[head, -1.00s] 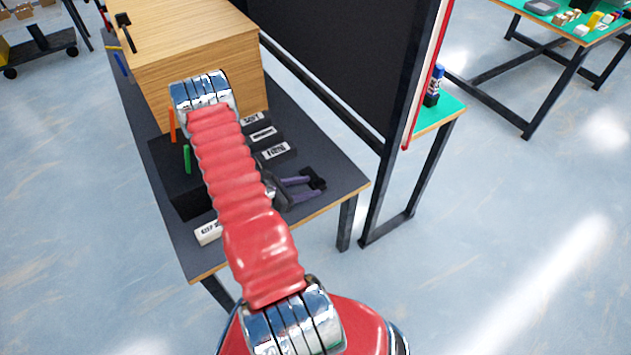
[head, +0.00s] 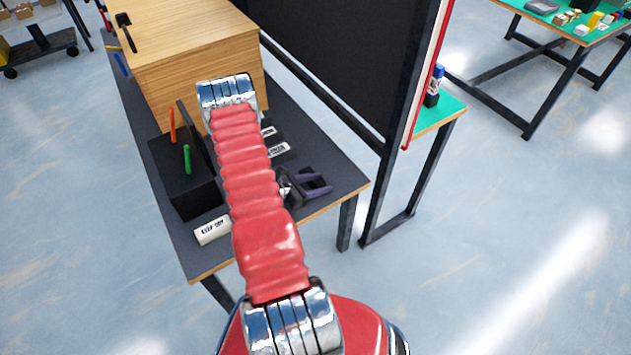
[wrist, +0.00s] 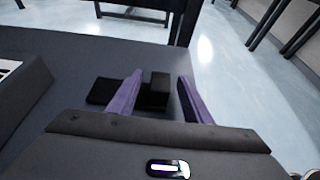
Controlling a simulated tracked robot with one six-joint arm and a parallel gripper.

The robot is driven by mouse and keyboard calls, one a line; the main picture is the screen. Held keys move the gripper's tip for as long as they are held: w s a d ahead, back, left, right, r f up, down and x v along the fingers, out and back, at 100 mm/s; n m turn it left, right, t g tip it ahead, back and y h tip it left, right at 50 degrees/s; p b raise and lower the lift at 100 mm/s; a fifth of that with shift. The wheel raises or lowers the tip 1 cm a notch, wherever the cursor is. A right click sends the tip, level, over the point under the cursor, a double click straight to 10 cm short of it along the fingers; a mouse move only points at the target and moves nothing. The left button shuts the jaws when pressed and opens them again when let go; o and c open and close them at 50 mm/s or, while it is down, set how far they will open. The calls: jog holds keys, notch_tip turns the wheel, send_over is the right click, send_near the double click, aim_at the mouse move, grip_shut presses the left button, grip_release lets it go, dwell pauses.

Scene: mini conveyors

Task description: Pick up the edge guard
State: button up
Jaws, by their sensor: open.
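The edge guard seems to be the small black piece (wrist: 155,92) that stands on the dark tabletop between my two purple fingers in the wrist view. A flat black patch lies left of the left finger there; I cannot tell if it is part of the same piece. In the head view the black piece (head: 307,172) shows near the table's right front corner, partly hidden by my gripper. My gripper (wrist: 160,76) is open, with one finger on each side of the piece. It also shows in the head view (head: 323,183). Contact with the piece cannot be told.
A black block (head: 182,185) with an orange and a green stick stands left of my arm. A white labelled box (head: 212,230) lies in front of it, and dark labelled boxes (head: 279,151) lie behind my gripper. A wooden cabinet (head: 195,50) and black panel (head: 345,60) stand behind.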

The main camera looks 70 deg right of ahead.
dwell(0.4)
jog(key=c, duration=1.1)
jog(key=shift+r, duration=0.1)
jog(key=shift+c, duration=0.2)
jog(key=shift+r, duration=4.95)
